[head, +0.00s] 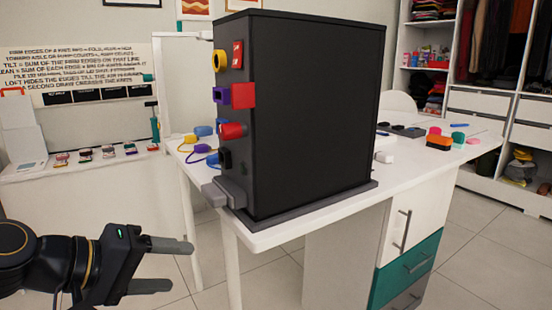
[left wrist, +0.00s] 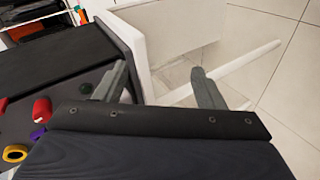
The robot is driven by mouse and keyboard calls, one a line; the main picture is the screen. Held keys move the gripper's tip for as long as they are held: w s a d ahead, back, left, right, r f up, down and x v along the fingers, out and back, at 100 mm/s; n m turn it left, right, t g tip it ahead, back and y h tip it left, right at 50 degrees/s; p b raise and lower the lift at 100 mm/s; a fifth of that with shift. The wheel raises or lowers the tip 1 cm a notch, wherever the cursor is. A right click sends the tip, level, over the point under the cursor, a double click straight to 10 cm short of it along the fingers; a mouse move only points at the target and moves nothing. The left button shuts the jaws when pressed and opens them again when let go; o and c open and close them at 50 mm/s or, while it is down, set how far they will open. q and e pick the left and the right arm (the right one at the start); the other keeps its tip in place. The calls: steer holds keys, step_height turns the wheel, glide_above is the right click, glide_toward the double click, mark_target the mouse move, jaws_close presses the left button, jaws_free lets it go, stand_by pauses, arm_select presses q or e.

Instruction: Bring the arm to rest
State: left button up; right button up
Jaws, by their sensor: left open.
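My left gripper (head: 170,265) is in the lower left of the head view, its two grey fingers apart and nothing between them. It is in the air left of the white table, clear of the black box. In the left wrist view the open fingers (left wrist: 160,88) point past the table's edge, with the floor and a table leg beyond. My right gripper shows in neither view.
A tall black box (head: 305,115) stands on the white table (head: 300,228), with coloured parts on its left face. Yellow, blue and purple pieces lie beside it. A drawer unit (head: 405,265) is under the table. An open wardrobe (head: 490,80) stands at the back right.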

arm_select(q)
steer(key=s+a+f+m+g+y, duration=0.1)
steer(key=s+f+m+y, duration=0.15)
steer(key=s+f, duration=0.6)
steer(key=s+a+f+m+g+y, duration=0.1)
steer(key=s+a+f+y, duration=0.15)
steer(key=s+f, duration=0.6)
step_height(320, 180, up, 23)
steer(key=w+p, duration=0.2)
steer(key=p, duration=2.4)
steer(key=shift+w+d, duration=0.15)
steer(key=shift+d, duration=0.3)
steer(key=shift+m, duration=0.25)
